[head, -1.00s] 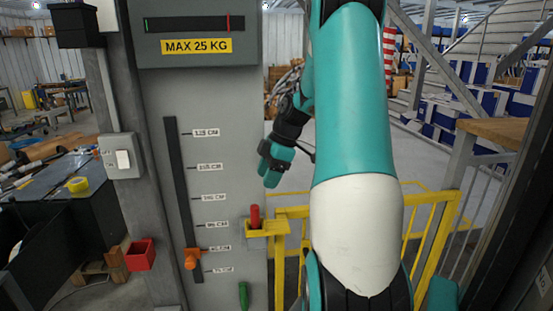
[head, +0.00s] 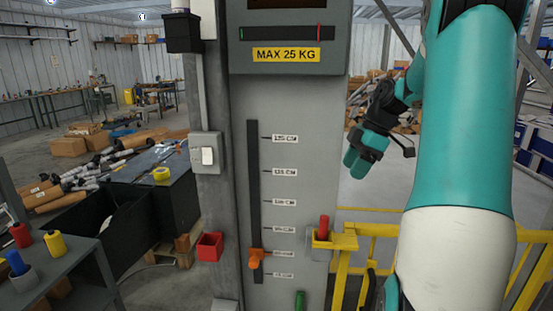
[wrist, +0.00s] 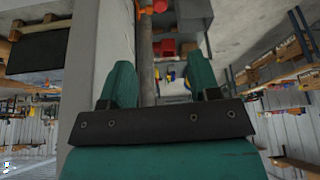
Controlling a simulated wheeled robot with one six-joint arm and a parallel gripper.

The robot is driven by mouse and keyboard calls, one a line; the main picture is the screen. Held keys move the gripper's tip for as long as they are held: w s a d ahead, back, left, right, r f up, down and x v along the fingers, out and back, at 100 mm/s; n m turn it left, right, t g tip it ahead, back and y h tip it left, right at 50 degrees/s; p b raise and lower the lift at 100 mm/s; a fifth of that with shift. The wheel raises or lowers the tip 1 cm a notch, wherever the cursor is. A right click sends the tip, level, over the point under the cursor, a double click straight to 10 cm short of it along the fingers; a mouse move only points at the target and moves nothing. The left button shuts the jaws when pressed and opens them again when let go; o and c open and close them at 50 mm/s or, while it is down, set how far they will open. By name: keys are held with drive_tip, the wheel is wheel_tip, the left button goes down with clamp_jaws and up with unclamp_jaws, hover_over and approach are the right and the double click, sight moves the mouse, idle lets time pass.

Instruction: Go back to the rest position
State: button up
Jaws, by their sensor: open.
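My gripper (head: 357,160) shows in the head view right of the grey panel, at the end of my teal arm, hanging in free air. In the wrist view my gripper (wrist: 162,88) has its two teal fingers apart with nothing between them. The grey panel (head: 290,180) carries a "MAX 25 KG" label (head: 286,55) and a vertical height scale. An orange slider knob (head: 256,258) sits low on the scale slot. A red handle (head: 323,228) stands upright in a yellow bracket at the panel's right edge.
A yellow railing (head: 375,240) stands low behind my arm. A light switch box (head: 207,156) and a red bin (head: 210,246) are on the post at left. A grey shelf (head: 75,265) with colored spools stands at lower left. Open floor lies behind my gripper.

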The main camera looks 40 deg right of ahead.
drive_tip(key=w+a+r+m+g, duration=0.1)
drive_tip(key=w+a, duration=0.1)
drive_tip(key=a, duration=1.1)
drive_tip(key=w+a+r, duration=0.1)
drive_tip(key=w+a, duration=0.1)
drive_tip(key=a, duration=1.2)
drive_tip(key=s+a+f+m+g, duration=0.1)
drive_tip(key=s+a+f+g, duration=0.1)
drive_tip(key=s+a, duration=1.3)
drive_tip(key=shift+a+f+m+y, duration=0.2)
drive_tip(key=shift+a+m+y, duration=0.15)
drive_tip(key=shift+a, duration=0.2)
